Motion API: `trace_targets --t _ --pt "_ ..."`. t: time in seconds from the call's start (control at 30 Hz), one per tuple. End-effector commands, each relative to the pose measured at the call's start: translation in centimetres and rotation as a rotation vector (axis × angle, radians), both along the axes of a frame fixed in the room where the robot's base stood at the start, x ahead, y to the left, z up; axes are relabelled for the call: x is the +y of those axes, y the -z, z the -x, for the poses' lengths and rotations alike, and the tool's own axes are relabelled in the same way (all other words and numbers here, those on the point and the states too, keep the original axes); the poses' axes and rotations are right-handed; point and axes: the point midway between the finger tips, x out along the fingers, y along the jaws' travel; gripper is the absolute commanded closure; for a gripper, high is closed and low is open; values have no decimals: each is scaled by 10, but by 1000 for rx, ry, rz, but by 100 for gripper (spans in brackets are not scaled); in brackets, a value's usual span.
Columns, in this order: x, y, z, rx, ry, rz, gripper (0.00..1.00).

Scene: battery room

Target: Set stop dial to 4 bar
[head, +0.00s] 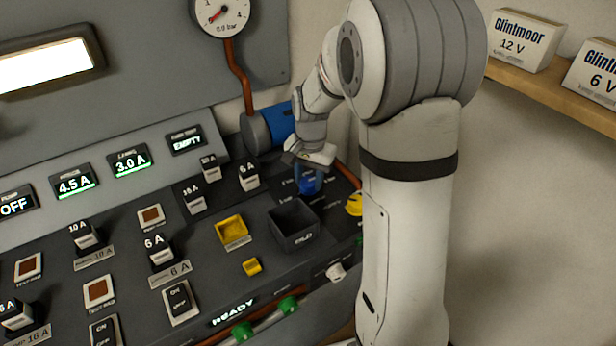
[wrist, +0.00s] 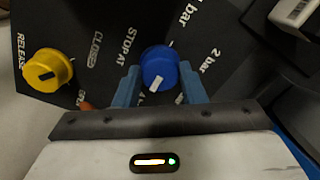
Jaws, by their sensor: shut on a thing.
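The stop dial is a blue round knob (wrist: 160,68) on the dark panel, beside the lettering "STOP AT". Its white pointer mark points down and slightly left in the wrist view. A "2 bar" label and another partly cut "bar" label stand to its right; a 4 bar label cannot be made out. My gripper (wrist: 160,88) has its two blue fingers on either side of the knob, shut on it. In the head view the blue dial (head: 307,186) shows below my gripper, partly covered by the fingers.
A yellow release knob (wrist: 47,72) sits left of the dial in the wrist view. In the head view, an open dark bin (head: 292,239) lies left of my arm, near a yellow tray (head: 232,230). A pressure gauge (head: 224,14) and blue cylinder (head: 279,122) are behind.

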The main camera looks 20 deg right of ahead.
Motion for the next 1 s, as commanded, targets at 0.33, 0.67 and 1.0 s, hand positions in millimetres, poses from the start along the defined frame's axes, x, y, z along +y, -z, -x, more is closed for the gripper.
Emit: trace_targets --t 0.33,0.67,1.0 --pt "0 3 3 13 1 -2 57" --pt "0 1 1 4 0 -1 41" --pt "-1 -29 1 -1 0 0 41"
